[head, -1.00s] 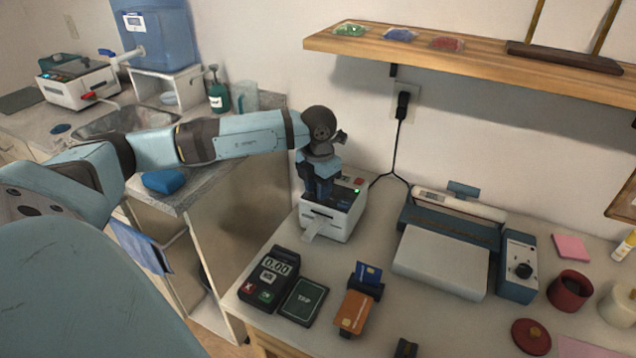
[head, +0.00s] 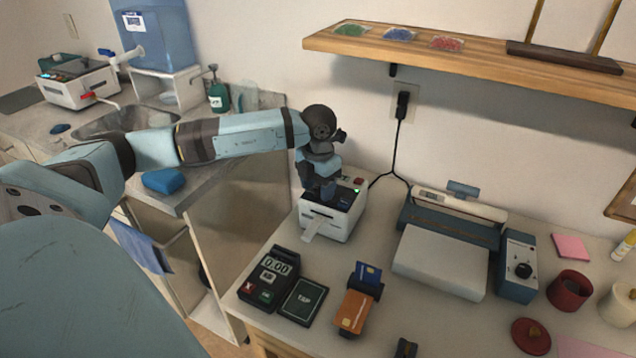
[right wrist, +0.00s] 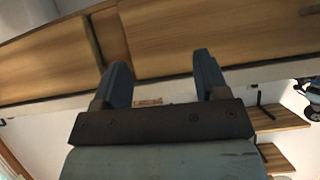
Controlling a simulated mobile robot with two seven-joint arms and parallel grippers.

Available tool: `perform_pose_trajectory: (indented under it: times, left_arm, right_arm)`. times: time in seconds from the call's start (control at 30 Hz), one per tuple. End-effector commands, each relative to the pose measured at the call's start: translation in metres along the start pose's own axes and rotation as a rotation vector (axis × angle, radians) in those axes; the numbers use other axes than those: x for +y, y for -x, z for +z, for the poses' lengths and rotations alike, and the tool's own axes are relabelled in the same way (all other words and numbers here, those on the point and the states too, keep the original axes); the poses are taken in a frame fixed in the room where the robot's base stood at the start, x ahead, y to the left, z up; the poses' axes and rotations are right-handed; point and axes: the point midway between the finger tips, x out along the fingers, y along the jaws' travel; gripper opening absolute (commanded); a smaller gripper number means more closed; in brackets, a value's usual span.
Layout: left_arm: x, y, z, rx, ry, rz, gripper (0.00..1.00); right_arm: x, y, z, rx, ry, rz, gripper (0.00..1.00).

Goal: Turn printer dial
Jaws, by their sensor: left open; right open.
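The small white printer (head: 322,224) stands on the counter, with a strip of paper (head: 311,230) coming out of its front. Its dark top has a red button (head: 359,181) and a small green light. My left gripper (head: 326,196) points down over the printer's top, at its middle. It is open, but its fingertips and whatever lies under them are partly hidden, so I cannot see a dial there or tell whether they touch it. My right gripper (right wrist: 163,80) is open and empty in the right wrist view, well away from the printer.
A card terminal (head: 268,278), a dark pad (head: 303,301) and a card holder with cards (head: 356,308) sit in front. A blue-grey machine with a black knob (head: 522,270) stands to the right. A wooden shelf (head: 480,62) hangs above. A black cable runs behind the printer.

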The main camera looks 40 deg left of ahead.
Motion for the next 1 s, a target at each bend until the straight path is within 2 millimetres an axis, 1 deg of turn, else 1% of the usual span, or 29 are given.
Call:
perform_pose_trajectory:
  times: [0.17, 0.4, 0.5, 0.6, 0.7, 0.8, 1.0]
  left_arm:
    - [0.000, 0.025, 0.001, -0.004, 0.000, 0.000, 0.54]
    - [0.000, 0.082, 0.001, -0.006, 0.000, 0.000, 0.54]
    - [0.000, 0.102, 0.001, -0.006, 0.001, 0.000, 0.54]
    - [0.000, 0.118, 0.001, -0.003, 0.000, -0.001, 0.54]
    - [0.000, 0.129, 0.001, -0.003, 0.001, 0.000, 0.54]
    - [0.000, 0.135, 0.000, -0.002, 0.001, 0.000, 0.54]
    - [0.000, 0.137, 0.000, -0.001, 0.001, 0.000, 0.54]
  right_arm:
    - [0.000, 0.001, -0.002, -0.002, -0.001, 0.000, 0.67]
    - [0.000, 0.002, 0.000, -0.012, -0.005, -0.001, 0.67]
    - [0.000, 0.002, 0.000, -0.013, -0.006, 0.000, 0.67]
    - [0.000, 0.003, -0.001, -0.012, -0.007, 0.000, 0.67]
    - [0.000, 0.003, -0.002, -0.012, -0.008, 0.000, 0.67]
    - [0.000, 0.003, -0.002, -0.012, -0.009, 0.000, 0.67]
    - [0.000, 0.003, -0.002, -0.012, -0.009, 0.001, 0.67]
